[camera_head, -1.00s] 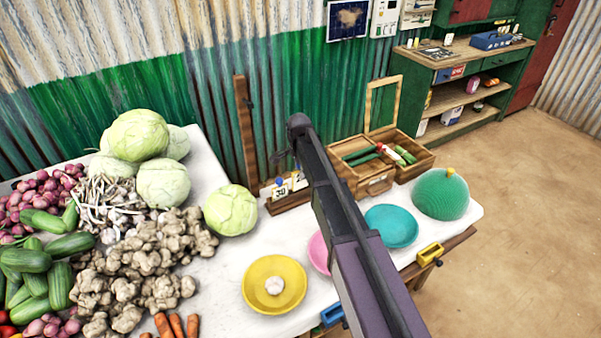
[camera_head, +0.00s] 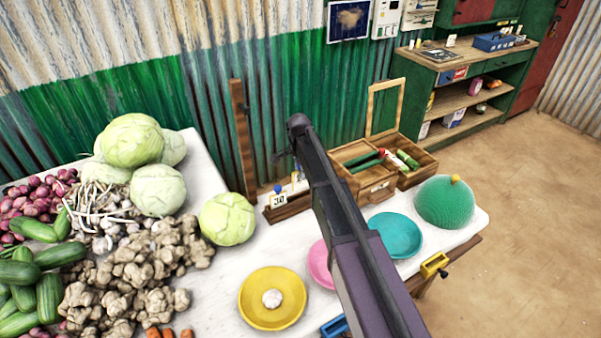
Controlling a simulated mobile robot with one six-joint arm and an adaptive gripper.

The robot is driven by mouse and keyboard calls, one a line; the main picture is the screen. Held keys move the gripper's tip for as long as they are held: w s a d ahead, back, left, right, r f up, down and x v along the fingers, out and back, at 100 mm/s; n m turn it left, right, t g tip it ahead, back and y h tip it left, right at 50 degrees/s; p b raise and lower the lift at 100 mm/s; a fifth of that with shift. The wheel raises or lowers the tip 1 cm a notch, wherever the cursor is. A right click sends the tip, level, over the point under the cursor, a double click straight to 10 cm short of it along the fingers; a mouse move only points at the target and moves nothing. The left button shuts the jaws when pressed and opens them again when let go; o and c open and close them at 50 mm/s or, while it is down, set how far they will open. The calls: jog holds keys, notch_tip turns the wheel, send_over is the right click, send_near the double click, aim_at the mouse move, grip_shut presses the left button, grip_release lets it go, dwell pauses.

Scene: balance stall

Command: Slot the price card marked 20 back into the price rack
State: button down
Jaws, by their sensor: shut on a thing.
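The wooden price rack (camera_head: 287,209) stands at the back of the white table, right of a lone cabbage. A white card marked 30 (camera_head: 279,200) sits at its left end, with a blue knob just above it. Another white card (camera_head: 298,182) shows just above the rack, partly covered by my arm; its number is not readable now. My gripper (camera_head: 284,156) is mostly hidden behind my dark arm, only a small dark part showing at its left. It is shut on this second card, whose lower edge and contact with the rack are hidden.
A wooden upright (camera_head: 244,140) stands behind the rack. An open wooden box (camera_head: 378,192) is close on its right. Yellow (camera_head: 248,307), pink (camera_head: 319,265) and teal (camera_head: 397,238) plates lie in front. Cabbages and ginger fill the left.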

aim_at(301, 188)
jog(key=shift+w+f+b, duration=0.15)
jog(key=shift+f+b, duration=0.2)
jog(key=shift+f, duration=0.3)
notch_tip(301, 188, down, 5)
jog(key=b, duration=0.5)
jog(key=c, duration=0.5)
grip_release()
jog(key=shift+c, duration=0.2)
jog(key=o, duration=0.5)
jog(key=shift+o, duration=0.2)
jog(key=shift+r, duration=0.2)
jog(key=shift+r+p, duration=3.4)
jog(key=shift+p, duration=0.15)
